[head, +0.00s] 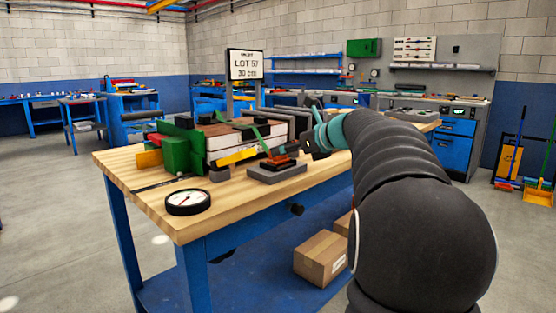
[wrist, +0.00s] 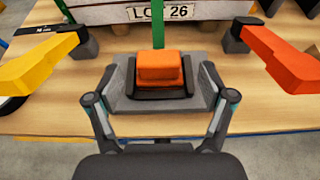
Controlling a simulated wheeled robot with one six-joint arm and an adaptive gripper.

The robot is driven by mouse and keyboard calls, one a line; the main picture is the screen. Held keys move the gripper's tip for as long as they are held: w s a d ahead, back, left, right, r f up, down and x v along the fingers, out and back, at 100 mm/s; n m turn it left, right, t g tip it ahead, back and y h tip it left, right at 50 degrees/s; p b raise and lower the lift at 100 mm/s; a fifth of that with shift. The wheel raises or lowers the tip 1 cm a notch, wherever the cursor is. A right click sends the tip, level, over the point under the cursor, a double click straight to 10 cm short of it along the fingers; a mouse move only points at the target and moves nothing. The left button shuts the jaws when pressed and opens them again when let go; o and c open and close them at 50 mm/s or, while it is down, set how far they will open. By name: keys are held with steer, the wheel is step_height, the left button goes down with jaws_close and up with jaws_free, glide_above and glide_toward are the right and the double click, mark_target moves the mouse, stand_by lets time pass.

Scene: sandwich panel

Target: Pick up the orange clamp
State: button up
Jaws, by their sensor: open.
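An orange block-shaped piece with a black base, which looks like the orange clamp (wrist: 160,66), sits on a grey plate (wrist: 122,103) in the wrist view. In the head view the orange clamp (head: 277,161) shows small on its grey plate (head: 283,173) near the bench's front edge. My gripper (wrist: 160,78) is open, with one finger left and one right of the orange piece. I cannot tell its height above the plate, and nothing is held. In the head view my gripper (head: 312,140) is to the right of the clamp and partly hidden by my arm.
A yellow bar (wrist: 40,60) and an orange-red bar (wrist: 284,58) flank my gripper. A green upright bar (wrist: 234,36) rises behind. The layered panel (head: 222,138) and green block (head: 182,150) stand on the wooden bench (head: 235,195). A round gauge (head: 187,202) lies at the front left.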

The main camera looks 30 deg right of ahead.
steer(key=x, duration=0.3)
steer(key=shift+w+a, duration=0.25)
steer(key=shift+w, duration=0.15)
steer(key=shift+c, duration=0.2)
steer(key=c, duration=1.3)
steer(key=shift+o, duration=0.2)
steer(key=shift+r, duration=0.1)
step_height(320, 180, up, 4)
steer(key=shift+f+p, duration=0.1)
steer(key=shift+p, duration=0.55)
steer(key=s+d+r+p, duration=0.2)
steer(key=s+d+r, duration=0.3)
steer(key=d+r, duration=0.5)
steer(key=shift+s+d+r, duration=0.2)
steer(key=shift+r, duration=0.8)
